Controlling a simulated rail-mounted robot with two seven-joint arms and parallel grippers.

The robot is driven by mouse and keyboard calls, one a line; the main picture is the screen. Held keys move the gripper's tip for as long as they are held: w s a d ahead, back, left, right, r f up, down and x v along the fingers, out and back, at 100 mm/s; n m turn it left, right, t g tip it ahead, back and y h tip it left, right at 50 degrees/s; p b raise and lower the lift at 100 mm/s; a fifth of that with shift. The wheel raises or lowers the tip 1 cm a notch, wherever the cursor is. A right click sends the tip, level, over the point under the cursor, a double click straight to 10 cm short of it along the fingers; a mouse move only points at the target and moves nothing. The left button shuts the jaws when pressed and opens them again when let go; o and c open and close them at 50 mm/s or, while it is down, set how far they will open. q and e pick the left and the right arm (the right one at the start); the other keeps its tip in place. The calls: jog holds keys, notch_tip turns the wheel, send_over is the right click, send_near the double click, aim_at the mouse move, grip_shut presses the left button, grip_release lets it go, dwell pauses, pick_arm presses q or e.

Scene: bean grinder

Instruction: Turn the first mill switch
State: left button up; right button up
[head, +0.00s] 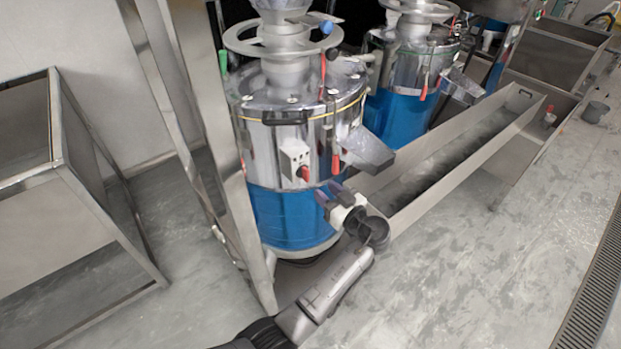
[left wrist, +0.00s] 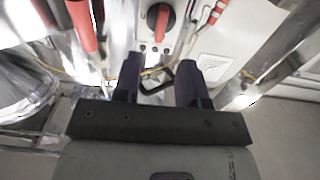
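The first mill (head: 290,215) is the nearer one, a steel drum with a blue lower band. Its switch is a red knob (head: 304,173) on a pale box (head: 292,156) on the drum's front. The red knob also shows in the left wrist view (left wrist: 161,20), at the top, beyond the fingertips. My left gripper (head: 329,192) is just below and right of the knob, apart from it. Its two dark fingers (left wrist: 158,68) are apart with nothing gripped between them. My right gripper is not in view.
A spout (head: 367,152) juts out right of the switch, above a long steel trough (head: 455,150). A second blue mill (head: 395,108) stands behind. A steel frame post (head: 222,150) is close on the left. The floor (head: 480,260) at the right front is clear.

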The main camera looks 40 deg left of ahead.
aim_at(308, 176)
pick_arm(q)
jog(key=x, duration=0.7)
jog(key=shift+a+b, duration=0.15)
jog(key=shift+b, duration=0.2)
grip_shut()
